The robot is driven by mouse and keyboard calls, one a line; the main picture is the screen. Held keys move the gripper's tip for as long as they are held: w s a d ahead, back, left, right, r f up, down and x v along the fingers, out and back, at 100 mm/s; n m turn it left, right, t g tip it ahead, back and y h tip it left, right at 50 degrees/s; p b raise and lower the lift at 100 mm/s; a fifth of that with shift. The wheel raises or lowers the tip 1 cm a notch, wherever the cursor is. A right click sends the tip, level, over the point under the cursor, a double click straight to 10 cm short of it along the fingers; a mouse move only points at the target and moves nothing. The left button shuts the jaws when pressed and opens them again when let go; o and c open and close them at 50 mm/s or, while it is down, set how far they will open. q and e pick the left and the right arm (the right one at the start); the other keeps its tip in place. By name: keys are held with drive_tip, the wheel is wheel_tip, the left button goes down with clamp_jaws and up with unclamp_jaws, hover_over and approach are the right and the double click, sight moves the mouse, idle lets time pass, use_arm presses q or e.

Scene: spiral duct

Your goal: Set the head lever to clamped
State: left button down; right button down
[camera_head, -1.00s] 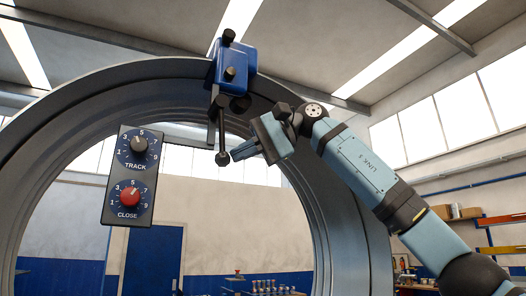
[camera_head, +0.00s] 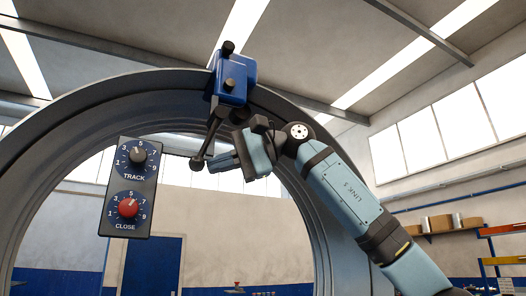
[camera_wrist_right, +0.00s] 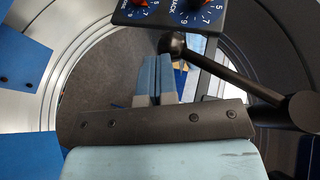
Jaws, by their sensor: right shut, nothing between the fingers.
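The head lever (camera_head: 208,140) is a dark rod with a ball knob (camera_head: 197,163). It hangs from the blue head (camera_head: 232,80) on top of the big grey ring and slants down to the left. My right gripper (camera_head: 213,163) is shut and empty, its blue fingers just right of the ball knob. In the right wrist view the shut fingers (camera_wrist_right: 154,78) point at the lever's ball end (camera_wrist_right: 172,44), and the rod (camera_wrist_right: 235,80) runs right to its pivot. I cannot tell whether fingers and lever touch. My left gripper is not in view.
The grey ring (camera_head: 75,135) arches around the work area. A dark panel (camera_head: 130,187) with a grey TRACK knob and a red CLOSE knob stands left of the lever. Open space lies between panel and lever. Shelving is at the far right.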

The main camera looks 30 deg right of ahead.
drive_tip(key=shift+s, duration=0.1)
drive_tip(key=b+v, duration=0.1)
drive_tip(key=v, duration=1.2)
drive_tip(key=shift+d+b, duration=0.3)
drive_tip(key=shift+d, duration=0.05)
drive_tip(key=shift+s+r, duration=0.1)
drive_tip(key=shift+r, duration=0.05)
